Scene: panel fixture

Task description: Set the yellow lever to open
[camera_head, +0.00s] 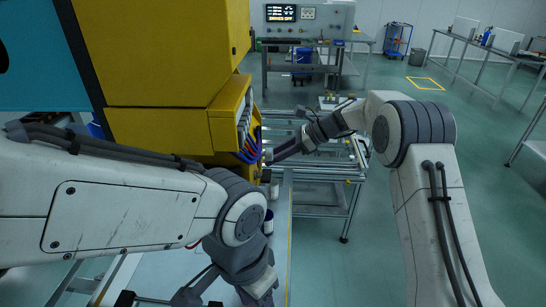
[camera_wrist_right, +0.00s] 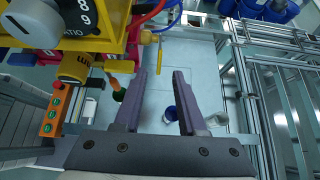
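The yellow panel fixture (camera_head: 165,130) stands at the left in the head view, and its yellow housing (camera_wrist_right: 110,45) fills the upper left of the right wrist view. A thin yellow piece (camera_wrist_right: 160,56), which looks like the yellow lever, hangs just beyond my right fingertips; I cannot tell its setting. My right gripper (camera_wrist_right: 160,72) is open, with nothing between its two purple-grey fingers. In the head view my right arm reaches to the fixture's right side.
A metal frame (camera_wrist_right: 245,100) stands to the right. Blue drums (camera_wrist_right: 275,10) are farther off.

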